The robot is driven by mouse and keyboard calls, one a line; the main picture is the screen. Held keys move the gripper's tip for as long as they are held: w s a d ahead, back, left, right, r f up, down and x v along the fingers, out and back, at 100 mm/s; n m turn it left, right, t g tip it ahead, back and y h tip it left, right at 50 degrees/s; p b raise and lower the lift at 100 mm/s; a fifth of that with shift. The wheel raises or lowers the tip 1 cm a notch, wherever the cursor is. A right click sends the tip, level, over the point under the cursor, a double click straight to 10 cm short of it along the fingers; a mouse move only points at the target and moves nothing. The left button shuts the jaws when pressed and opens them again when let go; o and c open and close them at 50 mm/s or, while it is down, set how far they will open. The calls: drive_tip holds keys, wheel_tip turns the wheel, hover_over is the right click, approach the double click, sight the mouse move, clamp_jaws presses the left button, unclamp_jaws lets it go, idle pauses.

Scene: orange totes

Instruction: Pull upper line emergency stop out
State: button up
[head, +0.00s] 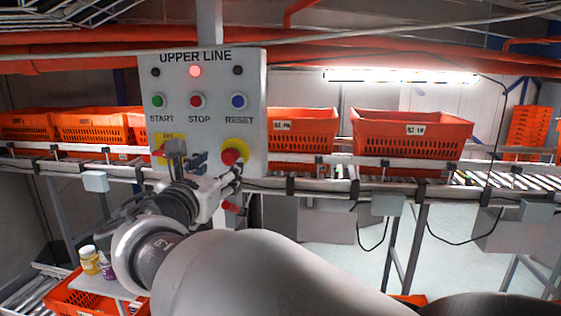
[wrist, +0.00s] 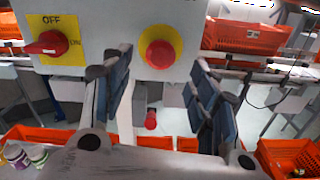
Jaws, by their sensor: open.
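The UPPER LINE panel (head: 210,130) is a light grey box above the conveyor. Its emergency stop (head: 231,157) is a red mushroom button on a yellow disc at the panel's lower right. It also shows at the upper middle of the wrist view (wrist: 159,54). My gripper (wrist: 161,66) is open and empty, with its blue-padded fingers pointing toward the panel. In the wrist view, the button appears between the fingertips, with gaps on both sides. In the head view, my gripper (head: 206,160) partly covers the panel's lower part. I cannot tell the exact distance to the button.
A red rotary switch on a yellow plate (wrist: 46,43) sits left of the button. Start (head: 158,101), stop (head: 196,101) and reset (head: 238,101) buttons are above; a red lamp (head: 195,71) is lit. Another red knob (wrist: 151,120) is lower down. Orange totes (head: 412,135) line the conveyor.

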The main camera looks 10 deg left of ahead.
drive_tip(key=s, duration=0.6)
drive_tip(key=shift+s, duration=0.15)
drive_tip(key=shift+d, duration=0.15)
drive_tip(key=s+d+f+m+g+h+b, duration=0.3)
drive_tip(key=d+f+m+b, duration=0.45)
drive_tip(key=d+f, duration=0.7)
drive_tip(key=s+d+f+m+g+h+b, duration=0.1)
drive_tip(key=d+f+m+g+h+b, duration=0.2)
drive_tip(key=d+f+m+g+b, duration=1)
drive_tip(key=s+d+f+m+t+y+b, duration=0.2)
drive_tip(key=s+d+f+m+t, duration=0.2)
drive_tip(key=s+d+f, duration=0.8)
drive_tip(key=s+a+f+m+y+b, duration=0.1)
drive_tip(key=s+f+m+b, duration=0.2)
drive_tip(key=f+m, duration=0.2)
drive_tip(key=s+a+f+m+g+y+b, duration=0.1)
drive_tip(key=s+f+m+y+b, duration=0.1)
drive_tip(key=f, duration=0.6)
drive_tip(key=s+m+b, duration=0.1)
drive_tip(key=s+m, duration=0.1)
drive_tip(key=m, duration=0.1)
drive_tip(key=shift+a+f, duration=0.25)
drive_tip(key=shift+a, duration=0.1)
